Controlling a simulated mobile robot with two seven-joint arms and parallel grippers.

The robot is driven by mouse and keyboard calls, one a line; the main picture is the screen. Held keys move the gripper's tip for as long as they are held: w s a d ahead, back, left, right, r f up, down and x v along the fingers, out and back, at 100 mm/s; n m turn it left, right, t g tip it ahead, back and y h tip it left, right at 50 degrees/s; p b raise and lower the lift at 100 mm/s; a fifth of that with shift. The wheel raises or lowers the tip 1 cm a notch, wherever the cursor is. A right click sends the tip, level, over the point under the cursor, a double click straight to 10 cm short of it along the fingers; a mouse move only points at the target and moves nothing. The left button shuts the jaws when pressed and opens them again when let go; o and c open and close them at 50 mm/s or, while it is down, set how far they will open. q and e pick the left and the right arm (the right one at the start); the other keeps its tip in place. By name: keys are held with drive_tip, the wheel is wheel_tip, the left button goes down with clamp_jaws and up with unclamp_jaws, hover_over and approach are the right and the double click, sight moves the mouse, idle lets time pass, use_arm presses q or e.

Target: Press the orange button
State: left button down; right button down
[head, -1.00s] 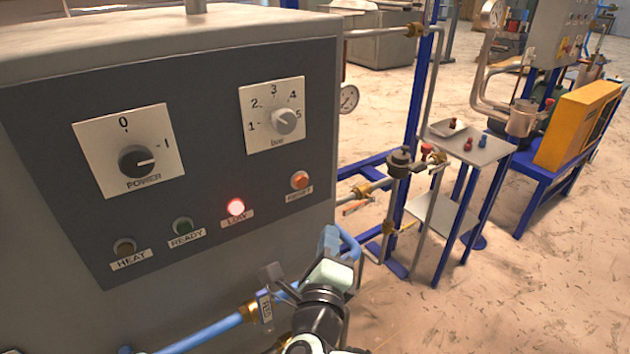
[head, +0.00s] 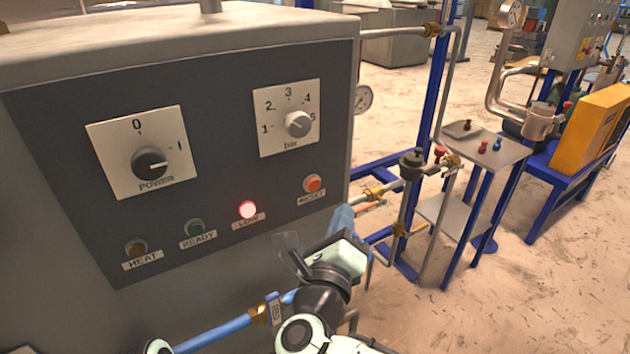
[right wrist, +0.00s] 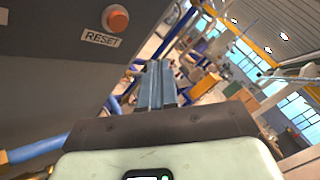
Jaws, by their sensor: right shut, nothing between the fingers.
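The orange button (head: 314,183) sits on the dark front panel of the grey cabinet, above a RESET label. In the right wrist view the orange button (right wrist: 117,18) is near the top, left of the fingers. My right gripper (head: 340,222) is below and slightly right of the button in the head view, apart from it. Its two blue-grey fingers (right wrist: 154,68) are shut with nothing between them and point past the panel's right side in the wrist view. My left gripper is not in view.
The panel also holds a POWER knob (head: 150,163), a bar knob (head: 298,124), a lit red LOW lamp (head: 247,210), and READY and HEAT lamps. A blue hose (head: 215,333) runs below. Pipes and valves (head: 412,165) and a small table (head: 490,150) stand to the right.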

sight(313, 185)
drive_tip(key=shift+w+a+p, duration=0.45)
drive_tip(key=shift+w+a, duration=0.4)
drive_tip(key=shift+w, duration=0.3)
drive_tip(key=shift+w+a+p, duration=0.4)
drive_tip(key=shift+w+a, duration=0.45)
drive_tip(key=shift+w, duration=0.3)
drive_tip(key=shift+w, duration=0.1)
drive_tip(key=shift+w+a, duration=0.25)
drive_tip(key=shift+w+a, duration=0.25)
drive_tip(key=shift+w, duration=0.1)
idle(1.0)
idle(0.3)
drive_tip(key=shift+s+d+b, duration=0.5)
drive_tip(key=shift+s+b, duration=0.25)
drive_tip(key=shift+b, duration=0.2)
